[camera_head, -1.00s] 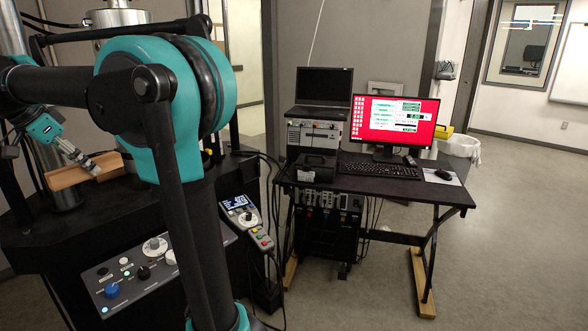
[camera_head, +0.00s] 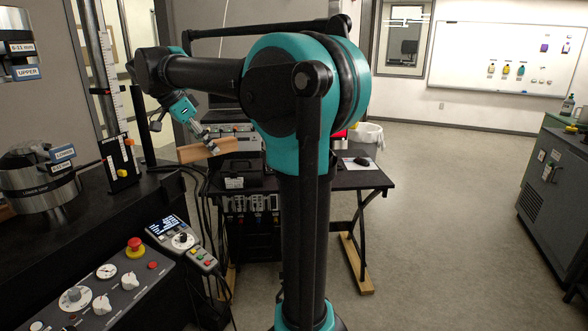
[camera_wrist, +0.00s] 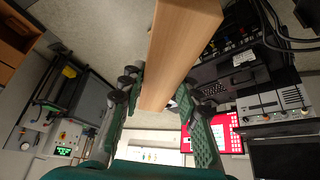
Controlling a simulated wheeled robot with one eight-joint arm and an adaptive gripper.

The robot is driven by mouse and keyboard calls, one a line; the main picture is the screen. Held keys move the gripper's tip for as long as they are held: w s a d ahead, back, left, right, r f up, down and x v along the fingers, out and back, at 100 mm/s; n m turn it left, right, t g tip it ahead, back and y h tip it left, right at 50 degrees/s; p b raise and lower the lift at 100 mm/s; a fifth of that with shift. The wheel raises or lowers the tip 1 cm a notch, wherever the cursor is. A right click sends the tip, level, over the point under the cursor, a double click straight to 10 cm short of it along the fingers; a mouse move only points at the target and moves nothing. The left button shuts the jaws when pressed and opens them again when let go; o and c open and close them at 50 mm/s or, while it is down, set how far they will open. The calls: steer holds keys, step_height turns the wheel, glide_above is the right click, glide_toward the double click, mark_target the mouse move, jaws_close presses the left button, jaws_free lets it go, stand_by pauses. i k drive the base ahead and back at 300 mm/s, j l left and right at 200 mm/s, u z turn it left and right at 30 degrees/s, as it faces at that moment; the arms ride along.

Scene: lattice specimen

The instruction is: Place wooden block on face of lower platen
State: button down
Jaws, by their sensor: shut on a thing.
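The wooden block (camera_head: 191,154) is a pale plain bar, held in the air at the end of my arm. My gripper (camera_head: 210,146) is shut on it, right of the testing machine and in front of the desk in the picture. In the wrist view the block (camera_wrist: 183,45) stretches up from between the fingers of my gripper (camera_wrist: 165,95). A round metal fixture (camera_head: 38,182) with blue and white labels stands at the left on the machine's black table. It looks like the lower platen or grip; its top face is only partly visible. The block is well apart from it.
A scaled column (camera_head: 106,90) stands beside the fixture, and an upper labelled fixture (camera_head: 20,60) hangs above it. A control panel (camera_head: 110,280) and handset (camera_head: 180,238) are at the machine's front. A desk (camera_head: 350,180) stands behind my arm.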

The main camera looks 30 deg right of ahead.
mark_target(27, 145)
steer(key=i+l+z, duration=0.4)
steer(key=i+l, duration=1.05)
steer(key=i, duration=0.05)
